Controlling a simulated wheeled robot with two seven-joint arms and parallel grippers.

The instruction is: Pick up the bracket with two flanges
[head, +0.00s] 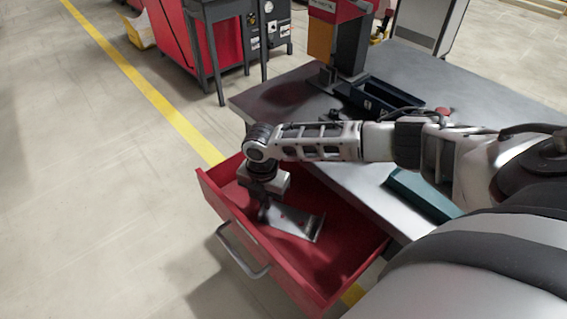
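The bracket (294,222) is a grey metal plate with a turned-up flange at its right end. It lies inside the open red drawer (340,288). My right gripper (265,208) points down into the drawer at the bracket's left end. Its fingertips are dark, small and partly hidden by the wrist, so I cannot tell whether they are open or shut on the bracket. The bracket's left end is also partly hidden by the gripper. My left gripper does not show.
The grey metal table (470,100) stands behind the drawer, with a dark blue bin (385,97) and a teal bin (422,196) on it. The drawer's metal handle (243,252) faces the open floor at left. Red machinery (205,45) stands at the back.

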